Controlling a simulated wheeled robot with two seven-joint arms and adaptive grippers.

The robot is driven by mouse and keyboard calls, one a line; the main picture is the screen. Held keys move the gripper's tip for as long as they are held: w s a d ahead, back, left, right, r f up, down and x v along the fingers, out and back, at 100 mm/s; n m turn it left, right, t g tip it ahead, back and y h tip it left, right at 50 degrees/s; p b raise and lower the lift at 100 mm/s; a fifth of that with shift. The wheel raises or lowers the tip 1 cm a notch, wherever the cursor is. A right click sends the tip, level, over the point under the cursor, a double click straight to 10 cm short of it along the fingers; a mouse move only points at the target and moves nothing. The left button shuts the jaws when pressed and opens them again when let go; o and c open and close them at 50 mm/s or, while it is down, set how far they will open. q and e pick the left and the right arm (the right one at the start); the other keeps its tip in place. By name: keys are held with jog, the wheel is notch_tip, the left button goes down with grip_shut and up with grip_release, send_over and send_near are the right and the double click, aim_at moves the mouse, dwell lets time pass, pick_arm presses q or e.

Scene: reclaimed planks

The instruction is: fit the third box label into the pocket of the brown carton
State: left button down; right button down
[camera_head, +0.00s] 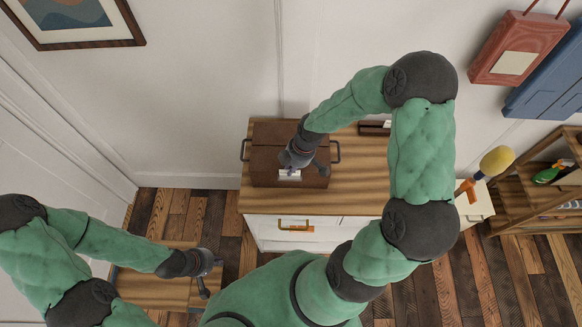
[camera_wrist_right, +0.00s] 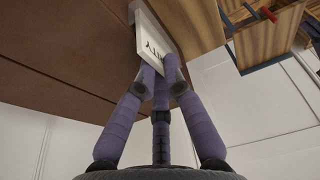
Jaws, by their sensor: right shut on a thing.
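The brown carton (camera_head: 262,135) with dark side handles stands on the wooden cabinet top. My right gripper (camera_head: 291,170) is at its front face, shut on a white label (camera_head: 289,176). In the right wrist view the fingertips (camera_wrist_right: 160,76) pinch the label (camera_wrist_right: 150,38), which shows dark lettering and lies against or very near the carton's brown face (camera_wrist_right: 70,45). The pocket is hidden or cannot be told from the label, so I cannot tell whether the label is in it. My left gripper (camera_head: 207,275) is open and empty, low at the left, over a wooden surface.
The cabinet top (camera_head: 355,160) has bare room right of the carton, with a small dark object (camera_head: 374,128) at its back. A shelf (camera_head: 510,195) stands at the right. Red (camera_head: 518,48) and blue (camera_head: 553,82) pieces hang on the wall.

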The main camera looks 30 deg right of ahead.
jog(key=c, duration=1.3)
grip_release()
jog(key=shift+c, duration=0.2)
jog(key=shift+f, duration=0.1)
jog(key=shift+r, duration=0.3)
jog(key=p+v, duration=0.2)
jog(key=v, duration=0.9)
jog(key=s+a+f+m, duration=0.3)
jog(key=a+f+m, duration=0.1)
jog(key=a+f, duration=0.2)
jog(key=s+a+f+m+y, duration=0.1)
jog(key=s+a+f+m, duration=0.2)
jog(key=f, duration=0.6)
jog(key=s+a+f+m+g, duration=0.1)
jog(key=s+a+f+m, duration=0.2)
jog(key=a+f+m, duration=0.4)
jog(key=shift+s+a+f, duration=0.4)
jog(key=shift+a+f, duration=0.05)
jog(key=shift+a, duration=0.35)
